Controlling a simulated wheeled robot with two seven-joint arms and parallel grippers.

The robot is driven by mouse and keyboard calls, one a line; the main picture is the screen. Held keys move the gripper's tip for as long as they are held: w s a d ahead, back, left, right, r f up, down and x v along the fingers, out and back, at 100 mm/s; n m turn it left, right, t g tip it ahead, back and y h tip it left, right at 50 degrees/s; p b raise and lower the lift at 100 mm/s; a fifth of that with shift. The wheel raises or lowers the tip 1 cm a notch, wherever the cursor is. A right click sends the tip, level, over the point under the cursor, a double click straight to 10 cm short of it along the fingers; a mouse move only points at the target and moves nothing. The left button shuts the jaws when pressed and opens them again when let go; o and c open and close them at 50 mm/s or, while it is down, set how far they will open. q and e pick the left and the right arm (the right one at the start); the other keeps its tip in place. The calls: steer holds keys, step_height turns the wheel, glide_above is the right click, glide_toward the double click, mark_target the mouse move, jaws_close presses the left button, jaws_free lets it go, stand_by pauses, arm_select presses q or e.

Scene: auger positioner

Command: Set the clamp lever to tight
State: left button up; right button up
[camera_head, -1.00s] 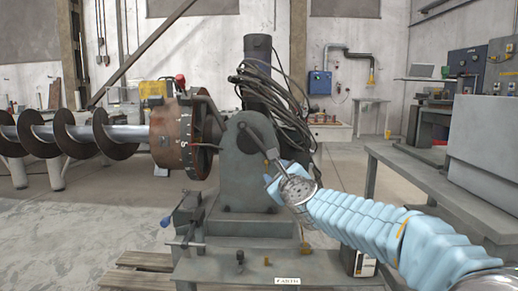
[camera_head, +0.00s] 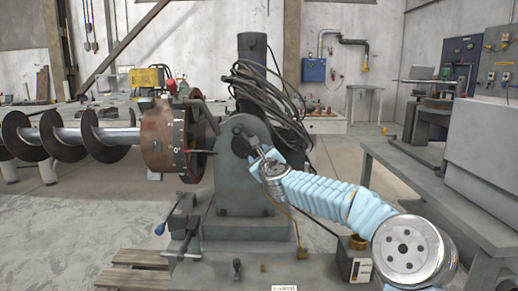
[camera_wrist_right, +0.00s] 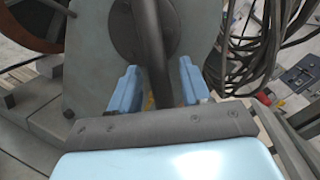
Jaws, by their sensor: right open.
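The clamp lever, a dark bar, runs out from a round dark hub (camera_head: 243,133) on the side of the grey positioner housing (camera_head: 238,185). In the right wrist view the clamp lever (camera_wrist_right: 154,65) comes down from the hub and passes between the two blue fingers. My right gripper (camera_head: 262,160) is at the lever, with its fingers (camera_wrist_right: 160,84) apart on either side of it. A gap shows between the lever and each finger. The lever's lower end is hidden behind the gripper body. My left gripper is not in view.
The auger (camera_head: 70,137) and its rusty round chuck (camera_head: 163,140) are left of the housing. Black cables (camera_head: 270,95) hang close behind the lever. A small crank with a blue knob (camera_head: 160,229) is at lower left. A grey bench (camera_head: 430,185) stands on the right.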

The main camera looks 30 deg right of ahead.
steer(key=shift+w+d, duration=0.15)
steer(key=shift+w, duration=0.35)
steer(key=shift+c, duration=0.3)
jaws_close()
steer(key=shift+f, duration=0.1)
